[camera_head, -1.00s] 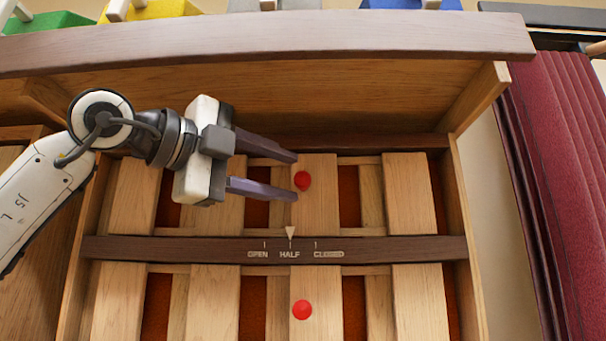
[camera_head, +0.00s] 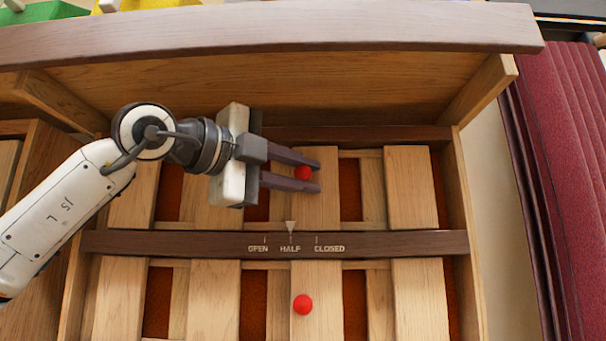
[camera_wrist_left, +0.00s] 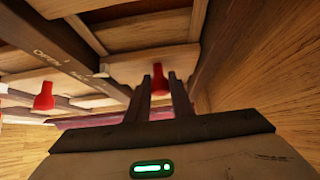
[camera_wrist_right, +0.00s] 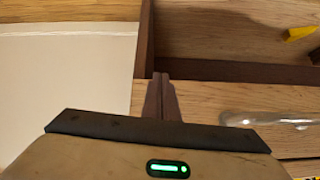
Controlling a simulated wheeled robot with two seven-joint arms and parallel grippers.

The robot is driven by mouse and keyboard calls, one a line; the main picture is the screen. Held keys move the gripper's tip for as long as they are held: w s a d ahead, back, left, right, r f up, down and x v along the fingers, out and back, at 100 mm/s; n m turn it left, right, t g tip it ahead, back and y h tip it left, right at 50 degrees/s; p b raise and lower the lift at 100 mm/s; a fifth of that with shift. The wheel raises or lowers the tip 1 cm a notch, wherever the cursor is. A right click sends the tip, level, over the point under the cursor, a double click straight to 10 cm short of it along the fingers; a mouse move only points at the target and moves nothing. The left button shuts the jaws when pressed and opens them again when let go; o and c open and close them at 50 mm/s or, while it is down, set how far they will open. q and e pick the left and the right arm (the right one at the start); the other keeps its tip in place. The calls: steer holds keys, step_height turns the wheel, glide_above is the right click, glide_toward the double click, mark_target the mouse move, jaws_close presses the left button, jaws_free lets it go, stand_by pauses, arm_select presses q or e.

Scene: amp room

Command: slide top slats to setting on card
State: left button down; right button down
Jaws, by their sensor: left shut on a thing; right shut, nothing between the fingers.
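The top slats (camera_head: 413,190) are pale wood, with dark red-brown gaps between them. Their red knob (camera_head: 303,173) is between the fingers of my left gripper (camera_head: 319,176), which is shut on it; this also shows in the left wrist view (camera_wrist_left: 160,82). A pale pointer (camera_head: 290,227) stands over HALF on the dark scale rail (camera_head: 400,244), which reads OPEN, HALF, CLOSED. A second red knob (camera_head: 303,304) sits on the lower slats (camera_head: 215,305). My right gripper (camera_wrist_right: 160,78) is shut and empty in the right wrist view. I cannot make out a setting card.
A dark wooden beam (camera_head: 400,35) crosses above the slats, with a wooden side wall (camera_head: 466,200) at right. Burgundy folded cloth (camera_head: 555,170) is beyond it. In the right wrist view, a clear glass-like object (camera_wrist_right: 270,120) lies on wood beside my right gripper.

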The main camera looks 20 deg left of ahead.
arm_select(q)
steer(key=a, duration=0.2)
steer(key=s+a+b, duration=0.1)
steer(key=a, duration=0.1)
steer(key=shift+f, duration=0.1)
steer(key=c, duration=1.7)
jaws_free()
steer(key=shift+s+a, duration=0.1)
steer(key=shift+a, duration=0.05)
steer(key=shift+o, duration=0.8)
steer(key=shift+a, duration=0.1)
